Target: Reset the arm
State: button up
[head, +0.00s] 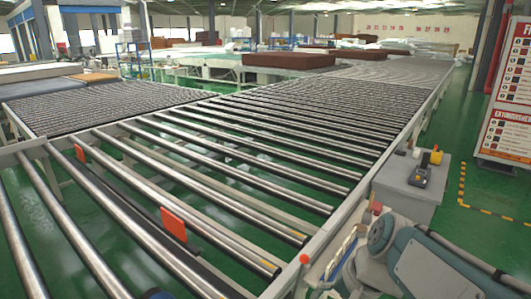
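My gripper is not in view in the head view, and I cannot make out my arm. A small dark shape shows at the bottom edge, left of the middle, and I cannot tell what it is. A long roller conveyor (225,165) of metal rollers in a pale frame fills the middle and runs to the back right. Two orange-red plates stand up between its rollers, one near the middle (174,224) and one at the left (80,154).
A grey box (408,185) with a dark and yellow device (419,175) stands right of the conveyor. A teal and grey machine (440,265) fills the bottom right corner. A signboard (508,95) stands far right. A brown mattress (289,60) lies behind.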

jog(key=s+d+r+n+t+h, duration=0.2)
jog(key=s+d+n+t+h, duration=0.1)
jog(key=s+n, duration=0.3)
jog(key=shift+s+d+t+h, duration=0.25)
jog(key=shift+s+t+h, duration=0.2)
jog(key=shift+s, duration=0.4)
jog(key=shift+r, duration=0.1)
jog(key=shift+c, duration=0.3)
